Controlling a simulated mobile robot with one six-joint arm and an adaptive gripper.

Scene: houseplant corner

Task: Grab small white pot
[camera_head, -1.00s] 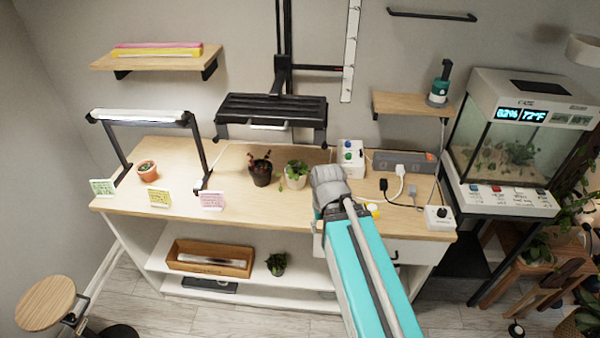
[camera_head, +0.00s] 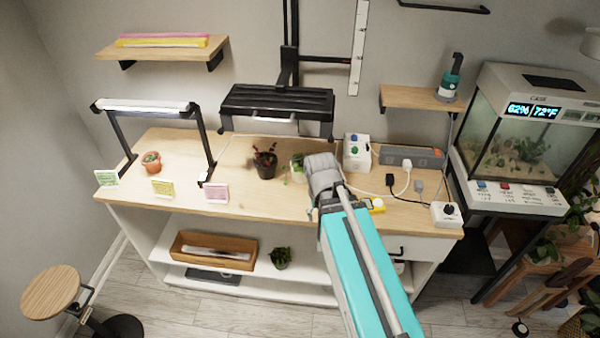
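The small white pot (camera_head: 296,174) stands on the wooden tabletop right of the dark pot, with green leaves on top. Its right side is hidden behind the grey end of my arm. My arm reaches in from the bottom right, and its end is over the table just right of the white pot. The fingers of my gripper are hidden behind the arm, so I cannot see whether they are open or touch the pot.
A dark pot with a reddish plant (camera_head: 265,168) stands close left of the white pot. A black grow lamp (camera_head: 277,103) hangs above and behind. A white socket box (camera_head: 357,153) and a power strip (camera_head: 411,157) lie to the right. A terracotta pot (camera_head: 152,164) stands far left.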

